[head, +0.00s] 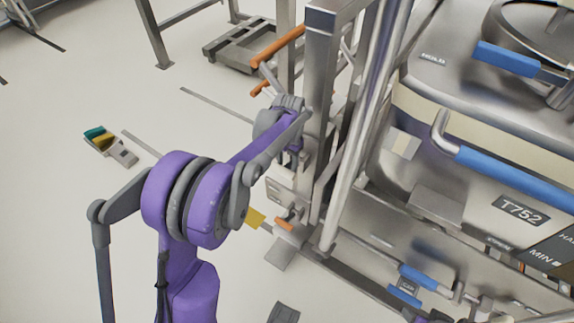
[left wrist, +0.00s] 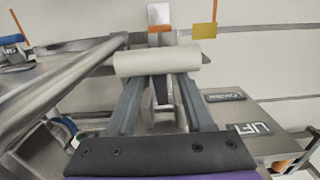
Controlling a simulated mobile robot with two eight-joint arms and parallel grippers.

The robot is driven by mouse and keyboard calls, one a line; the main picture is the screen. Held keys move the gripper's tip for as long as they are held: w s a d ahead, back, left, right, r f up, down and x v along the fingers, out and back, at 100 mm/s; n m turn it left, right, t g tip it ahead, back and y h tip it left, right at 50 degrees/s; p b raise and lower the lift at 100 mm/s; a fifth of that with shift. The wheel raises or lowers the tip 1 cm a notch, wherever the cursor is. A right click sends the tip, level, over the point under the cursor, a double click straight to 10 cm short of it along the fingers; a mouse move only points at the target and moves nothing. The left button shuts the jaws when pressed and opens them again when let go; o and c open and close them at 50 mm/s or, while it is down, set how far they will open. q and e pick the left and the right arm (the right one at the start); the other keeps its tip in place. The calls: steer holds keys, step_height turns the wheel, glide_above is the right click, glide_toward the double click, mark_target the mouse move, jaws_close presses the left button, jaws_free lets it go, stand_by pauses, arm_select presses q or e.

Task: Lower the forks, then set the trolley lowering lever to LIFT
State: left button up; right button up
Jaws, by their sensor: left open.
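In the head view my left gripper (head: 293,143) reaches down beside the steel column of the trolley (head: 322,95). In the left wrist view the open gripper (left wrist: 160,82) has its two fingers apart, with a pale cylinder (left wrist: 157,60) across their tips; I cannot tell whether they touch it. A plate marked LIFT (left wrist: 255,130) lies to the right of the fingers, with a second, unreadable label (left wrist: 225,97) beyond it. An orange-tipped lever (head: 284,223) sits low by the column; an orange end (left wrist: 282,165) shows at the lower right of the wrist view.
The steel bin marked T752 (head: 518,209) with blue handles (head: 507,58) fills the right side. Orange handles (head: 280,46) stick out behind the column. A low grey platform (head: 240,47) stands at the back. The floor at left is mostly clear, except for small coloured items (head: 99,138).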

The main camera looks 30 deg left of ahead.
mark_target(288, 165)
arm_select(q)
step_height(288, 165, up, 10)
steer(key=p, duration=0.1)
steer(key=shift+w, duration=0.15)
stand_by(0.7)
